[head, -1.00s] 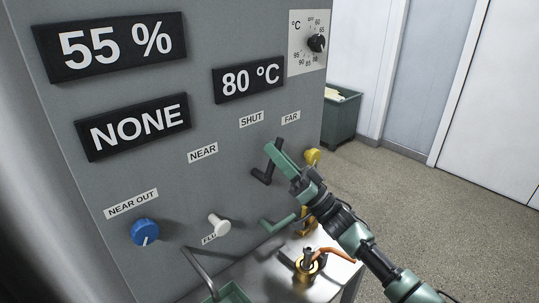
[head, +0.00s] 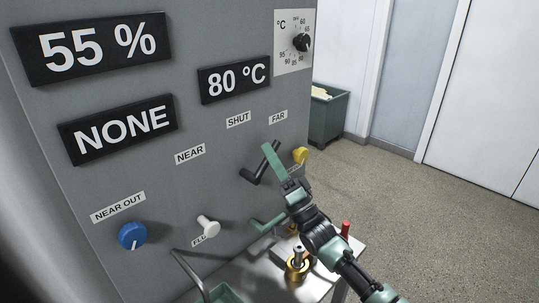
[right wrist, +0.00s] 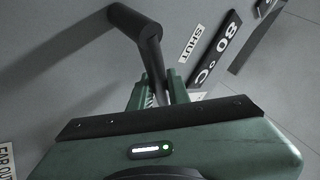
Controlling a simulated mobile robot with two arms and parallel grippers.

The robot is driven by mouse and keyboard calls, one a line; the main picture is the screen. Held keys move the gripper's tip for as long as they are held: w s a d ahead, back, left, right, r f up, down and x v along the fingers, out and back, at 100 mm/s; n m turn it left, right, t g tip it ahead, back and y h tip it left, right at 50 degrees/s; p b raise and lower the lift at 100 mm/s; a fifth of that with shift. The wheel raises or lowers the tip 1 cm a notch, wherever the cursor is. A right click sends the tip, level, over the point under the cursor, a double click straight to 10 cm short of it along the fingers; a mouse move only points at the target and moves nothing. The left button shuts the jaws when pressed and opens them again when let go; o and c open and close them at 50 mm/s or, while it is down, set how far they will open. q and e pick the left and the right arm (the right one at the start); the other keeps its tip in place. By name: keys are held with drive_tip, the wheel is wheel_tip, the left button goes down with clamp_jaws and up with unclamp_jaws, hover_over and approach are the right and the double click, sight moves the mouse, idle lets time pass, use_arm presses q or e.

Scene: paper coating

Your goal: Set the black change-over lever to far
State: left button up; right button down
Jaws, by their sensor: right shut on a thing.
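The black change-over lever (head: 252,178) is on the grey machine front, below the SHUT label (head: 238,120) and the FAR label (head: 278,117). Its bar slants up and right, towards the FAR side; whether it is fully at far, I cannot tell. My right gripper (head: 271,151) is at the bar's upper part. In the right wrist view the lever (right wrist: 147,50) runs down between the two green fingers of my right gripper (right wrist: 163,92), which are shut on it. The fingers partly hide the bar. My left gripper is not seen.
A yellow knob (head: 301,155) sits close right of the lever. The NEAR label (head: 190,154), a blue knob (head: 132,236) and a white knob (head: 208,225) are to the left. A brass fitting (head: 297,268) stands on the metal shelf below. Open floor lies right.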

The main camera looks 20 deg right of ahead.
drive_tip(key=c, duration=1.3)
unclamp_jaws()
drive_tip(key=shift+d, duration=0.15)
drive_tip(key=shift+c, duration=0.2)
drive_tip(key=shift+f, duration=0.1)
drive_tip(key=shift+s+f, duration=0.2)
drive_tip(key=shift+f, duration=0.05)
drive_tip(key=b+v, duration=0.2)
drive_tip(key=v, duration=0.5)
drive_tip(key=shift+b, duration=0.3)
drive_tip(key=shift+s+d, duration=0.15)
